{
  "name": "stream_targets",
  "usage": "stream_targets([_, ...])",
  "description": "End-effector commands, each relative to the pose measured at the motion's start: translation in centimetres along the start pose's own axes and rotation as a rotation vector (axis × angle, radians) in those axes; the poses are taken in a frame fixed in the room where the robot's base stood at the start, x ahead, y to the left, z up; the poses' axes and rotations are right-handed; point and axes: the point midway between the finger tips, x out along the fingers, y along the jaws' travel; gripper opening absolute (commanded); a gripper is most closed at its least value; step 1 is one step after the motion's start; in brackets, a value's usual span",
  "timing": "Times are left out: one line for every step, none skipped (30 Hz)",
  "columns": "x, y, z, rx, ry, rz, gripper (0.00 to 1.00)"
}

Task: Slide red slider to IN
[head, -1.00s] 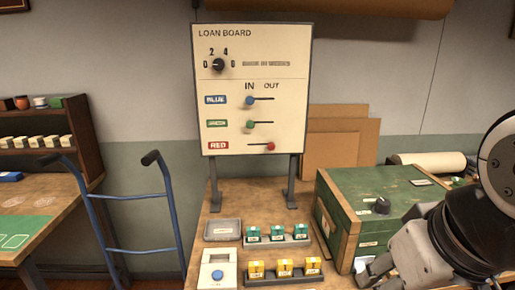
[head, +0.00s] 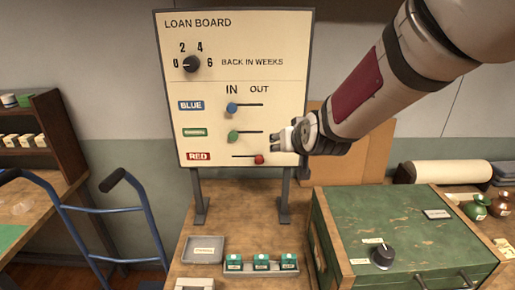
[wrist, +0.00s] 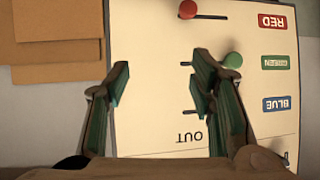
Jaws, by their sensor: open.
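The loan board (head: 270,40) stands upright on two legs on the workbench. Its red slider (head: 259,160) is a red knob at the right, OUT end of its slot. The green slider (head: 233,135) and the blue slider (head: 232,108) sit at the left, under IN. My gripper (head: 283,141) is in front of the board's right edge, up and right of the red knob and apart from it. In the wrist view, where the board is upside down, my gripper (wrist: 158,88) is open and empty, with the red knob (wrist: 188,9) beyond the fingertips at the top edge.
A dial (head: 191,64) is on the board above the sliders. A green chest (head: 400,225) stands at right on the bench, with cardboard sheets (head: 345,165) behind it. A grey tray (head: 203,249) and a rack of teal boxes (head: 261,263) lie below the board.

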Motion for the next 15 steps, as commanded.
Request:
stream_targets([1.0, -0.8, 0.1, 0.002, 0.026, -0.002, 0.5])
stream_targets([1.8, -1.1, 0.0, 0.003, 0.05, -0.001, 0.5])
stream_targets([2.7, -1.6, 0.0, 0.003, 0.083, 0.0, 0.5])
stream_targets([3.4, -2.0, 0.0, 0.004, 0.107, 0.001, 0.5])
stream_targets([4.0, -2.3, 0.1, 0.005, 0.132, 0.004, 0.5])
stream_targets([4.8, -2.8, 0.4, 0.006, 0.164, 0.008, 0.5])
stream_targets([5.4, -3.1, 0.6, 0.007, 0.189, 0.011, 0.5])
stream_targets([5.9, -3.4, 1.0, 0.008, 0.211, 0.016, 0.5])
stream_targets([6.5, -3.8, 1.4, 0.009, 0.244, 0.022, 0.5])
stream_targets([6.8, -4.0, 1.9, 0.009, 0.268, 0.028, 0.5])
stream_targets([7.2, -4.3, 2.4, 0.009, 0.292, 0.035, 0.5])
stream_targets([7.5, -4.6, 3.1, 0.009, 0.323, 0.044, 0.5])
stream_targets([7.7, -4.9, 3.8, 0.007, 0.346, 0.051, 0.5])
stream_targets([7.9, -5.1, 4.4, 0.006, 0.369, 0.057, 0.5])
stream_targets([8.0, -5.3, 5.2, 0.004, 0.398, 0.068, 0.5])
